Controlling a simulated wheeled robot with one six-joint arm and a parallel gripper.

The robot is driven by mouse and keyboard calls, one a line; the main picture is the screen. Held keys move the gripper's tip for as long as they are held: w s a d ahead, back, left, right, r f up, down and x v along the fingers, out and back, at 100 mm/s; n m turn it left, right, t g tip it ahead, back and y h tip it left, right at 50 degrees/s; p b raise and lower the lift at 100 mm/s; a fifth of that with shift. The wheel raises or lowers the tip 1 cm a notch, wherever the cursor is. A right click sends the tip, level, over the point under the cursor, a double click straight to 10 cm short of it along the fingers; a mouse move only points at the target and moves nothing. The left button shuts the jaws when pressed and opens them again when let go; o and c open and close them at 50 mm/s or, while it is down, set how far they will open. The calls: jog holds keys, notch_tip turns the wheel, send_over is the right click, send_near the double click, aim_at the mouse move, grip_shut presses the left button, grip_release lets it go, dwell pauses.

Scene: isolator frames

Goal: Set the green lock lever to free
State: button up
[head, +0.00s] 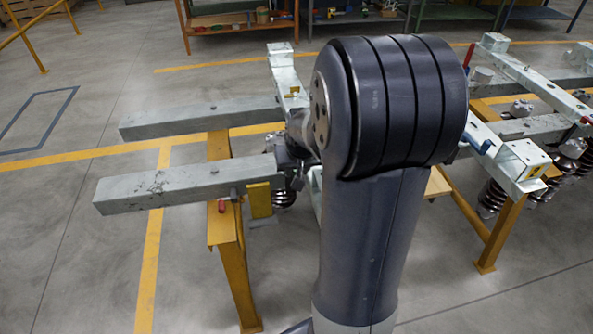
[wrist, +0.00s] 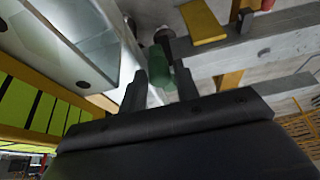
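In the wrist view a green part (wrist: 162,62), which looks like the lock lever, shows at and between the fingertips of my gripper (wrist: 165,78). The two dark fingers stand apart. The green part is close to them, but I cannot tell whether either finger touches it. The lever's full shape and its position are partly hidden by the fingers. In the head view my arm covers the middle of the frame, and no green lever can be made out there.
Grey beams (head: 185,183) on a yellow stand (head: 232,265) lie left of my arm.

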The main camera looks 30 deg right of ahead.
jog(key=shift+w+f, duration=0.15)
jog(key=shift+f, duration=0.3)
grip_shut()
